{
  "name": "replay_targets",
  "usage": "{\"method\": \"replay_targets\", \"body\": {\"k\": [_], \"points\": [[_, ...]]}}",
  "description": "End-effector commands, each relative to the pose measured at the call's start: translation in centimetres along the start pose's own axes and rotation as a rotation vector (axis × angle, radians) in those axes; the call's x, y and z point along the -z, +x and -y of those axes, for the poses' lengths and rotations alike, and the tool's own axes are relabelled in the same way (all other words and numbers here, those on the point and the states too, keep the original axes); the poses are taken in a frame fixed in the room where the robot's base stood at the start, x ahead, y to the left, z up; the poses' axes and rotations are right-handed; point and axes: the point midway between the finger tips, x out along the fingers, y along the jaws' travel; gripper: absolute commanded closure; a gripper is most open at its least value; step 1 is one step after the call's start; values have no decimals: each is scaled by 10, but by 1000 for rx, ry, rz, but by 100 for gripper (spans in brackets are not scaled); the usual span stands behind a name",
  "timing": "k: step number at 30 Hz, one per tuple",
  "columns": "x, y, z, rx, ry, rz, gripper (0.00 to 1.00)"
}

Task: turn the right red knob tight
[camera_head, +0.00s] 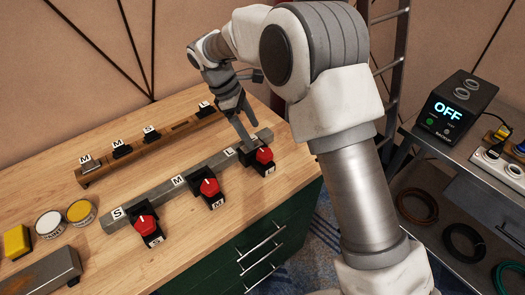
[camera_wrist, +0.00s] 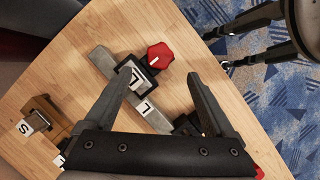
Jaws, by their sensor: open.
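The right red knob (camera_head: 265,155) sits on a black block at the right end of the grey bar (camera_head: 150,200), by the L label. In the wrist view the red knob (camera_wrist: 160,54) shows a white pointer line and lies just beyond my fingertips, roughly centred between them. My gripper (camera_head: 246,126) is above the bar's right end, just left of the knob. I see no contact with the knob; the exact height gap cannot be told.
The middle red knob (camera_head: 209,187) and left red knob (camera_head: 146,223) stand along the same bar. A wooden rack (camera_head: 140,152) with labelled black pieces lies behind. Two round tins, a yellow block and a grey box are at left. A black OFF display (camera_head: 455,103) stands on the right cart.

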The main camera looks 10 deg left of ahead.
Motion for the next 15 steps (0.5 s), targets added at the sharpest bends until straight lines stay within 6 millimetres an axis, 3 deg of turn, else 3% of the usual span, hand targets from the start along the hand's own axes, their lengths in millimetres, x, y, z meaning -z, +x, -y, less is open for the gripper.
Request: {"method": "replay_targets", "body": {"k": [1,6,15], "points": [[0,14,0,3,0,3,11],[0,48,0,3,1,3,11],[0,82,0,1,2,1,11]]}}
